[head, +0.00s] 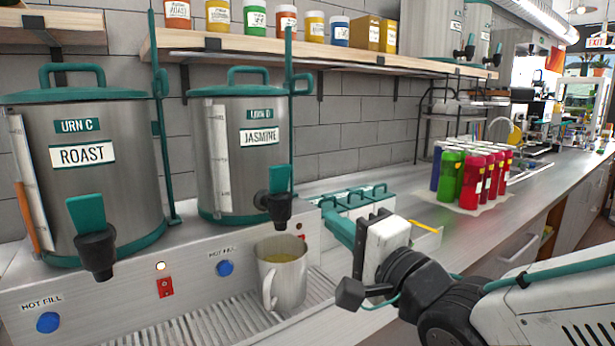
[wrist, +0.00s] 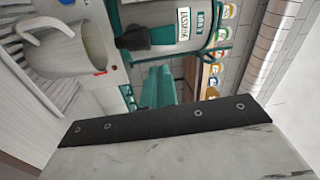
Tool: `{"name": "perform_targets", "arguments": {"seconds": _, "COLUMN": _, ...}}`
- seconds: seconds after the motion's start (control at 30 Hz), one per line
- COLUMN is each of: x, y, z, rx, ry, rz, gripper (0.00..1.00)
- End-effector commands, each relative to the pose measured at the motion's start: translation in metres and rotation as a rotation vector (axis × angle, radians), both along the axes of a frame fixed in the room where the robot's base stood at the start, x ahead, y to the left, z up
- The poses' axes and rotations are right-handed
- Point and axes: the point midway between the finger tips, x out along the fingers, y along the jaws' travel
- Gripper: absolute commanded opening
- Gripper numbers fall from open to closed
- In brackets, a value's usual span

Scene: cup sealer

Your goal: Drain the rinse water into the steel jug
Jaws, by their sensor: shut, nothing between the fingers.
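The steel jug (head: 285,282) stands upright on the drip tray under the tap of urn D, with yellowish liquid inside. It also shows in the wrist view (wrist: 66,52). Urn D (head: 226,170), labelled JASMINE, has a black tap (head: 279,212) with a teal lever (head: 279,178) standing up; its spout is just above the jug's mouth. I cannot make out a stream between them. My gripper (head: 327,212) is right of the tap and jug, apart from both, its teal fingers shut and empty. The fingers also show in the wrist view (wrist: 158,86).
Urn C (head: 110,190), labelled ROAST, stands at left with its own tap. Blue buttons (head: 225,268) and a red switch (head: 165,288) are on the tray's front panel. Several coloured bottles (head: 470,180) stand farther right on the counter.

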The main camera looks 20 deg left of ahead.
Motion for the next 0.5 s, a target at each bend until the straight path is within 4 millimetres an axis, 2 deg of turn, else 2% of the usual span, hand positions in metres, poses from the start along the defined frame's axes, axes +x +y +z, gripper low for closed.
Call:
{"name": "perform_targets", "arguments": {"seconds": 0.13, "x": -0.0036, "y": -0.0005, "z": 0.0148, "rx": 0.116, "ry": 0.022, "rz": 0.029, "gripper": 0.00}}
{"name": "perform_targets", "arguments": {"seconds": 0.5, "x": -0.0030, "y": -0.0009, "z": 0.0146, "rx": 0.127, "ry": 0.039, "rz": 0.031, "gripper": 0.00}}
